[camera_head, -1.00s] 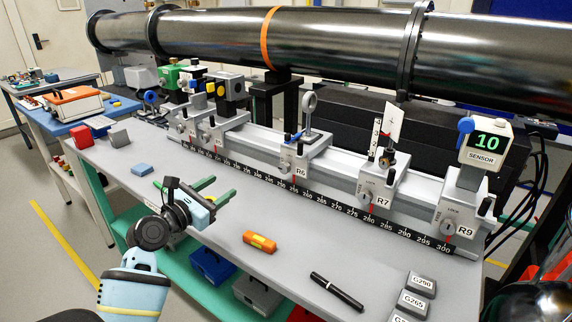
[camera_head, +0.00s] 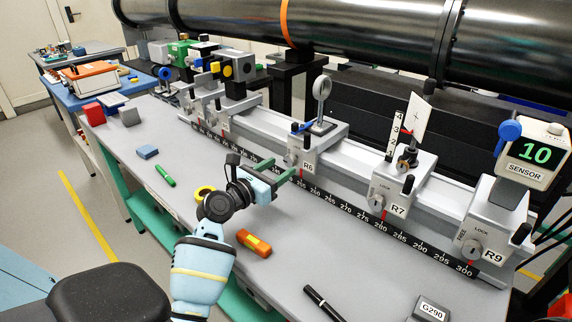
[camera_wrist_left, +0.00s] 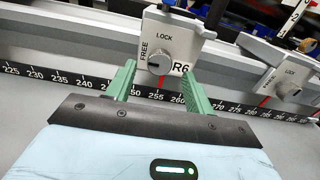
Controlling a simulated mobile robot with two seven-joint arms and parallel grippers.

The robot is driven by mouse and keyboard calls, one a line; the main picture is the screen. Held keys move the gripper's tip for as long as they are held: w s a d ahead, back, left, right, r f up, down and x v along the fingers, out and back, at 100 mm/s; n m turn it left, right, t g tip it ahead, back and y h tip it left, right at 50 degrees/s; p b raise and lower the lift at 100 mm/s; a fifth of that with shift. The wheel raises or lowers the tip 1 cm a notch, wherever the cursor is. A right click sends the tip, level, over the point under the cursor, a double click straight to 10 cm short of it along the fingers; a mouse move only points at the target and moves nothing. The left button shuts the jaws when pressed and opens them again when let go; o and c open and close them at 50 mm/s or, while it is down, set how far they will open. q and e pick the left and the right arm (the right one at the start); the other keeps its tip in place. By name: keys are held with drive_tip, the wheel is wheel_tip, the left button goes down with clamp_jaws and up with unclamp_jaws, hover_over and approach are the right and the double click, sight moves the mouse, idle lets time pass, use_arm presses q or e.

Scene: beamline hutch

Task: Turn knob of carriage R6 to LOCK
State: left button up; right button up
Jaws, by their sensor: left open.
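Carriage R6 (camera_head: 318,150) sits on the rail and carries a round ring holder on a post. Its grey knob (camera_wrist_left: 159,62) shows in the left wrist view, with FREE printed at its left and LOCK above. The knob's exact pointer direction is too small to tell. My left gripper (camera_head: 284,172) is open, with its green fingers pointing at the front of R6. In the left wrist view the fingers (camera_wrist_left: 160,82) stand apart on either side below the knob, not closed on it. In the head view the fingers partly hide the knob area. My right gripper is not in view.
Carriage R7 (camera_head: 398,190) and carriage R9 (camera_head: 482,235) with the sensor (camera_head: 535,152) stand to the right on the rail.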

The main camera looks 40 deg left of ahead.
sight(288, 162)
use_arm(q)
drive_tip(key=shift+w+d, duration=0.1)
drive_tip(key=shift+w, duration=1.65)
drive_tip(key=c, duration=1)
